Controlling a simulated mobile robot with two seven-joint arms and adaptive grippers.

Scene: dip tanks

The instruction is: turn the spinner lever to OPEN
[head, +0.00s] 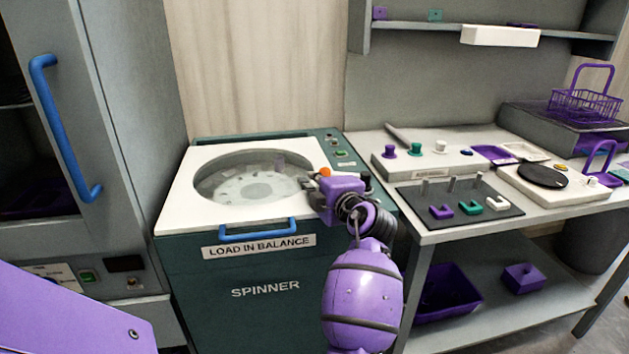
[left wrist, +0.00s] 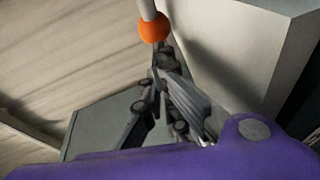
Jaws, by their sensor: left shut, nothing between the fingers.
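The spinner (head: 269,290) is a dark green cabinet with a white top and a round window. Its lever shows as an orange ball knob (head: 325,172) at the right side of the top. In the left wrist view the orange knob (left wrist: 153,28) sits on a pale rod. My left gripper (head: 309,186) is shut and empty, right beside the knob. In the left wrist view its fingertips (left wrist: 161,62) are close by the knob; I cannot tell whether they touch. My gripper hides the lever's base, and no OPEN mark is readable. My right gripper is not in view.
A blue handle (head: 258,230) runs along the spinner's front edge above a LOAD IN BALANCE label. A grey cabinet with a blue handle (head: 62,130) stands at the left. A bench (head: 440,232) with knobs, a peg board and a purple basket (head: 583,103) stands at the right.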

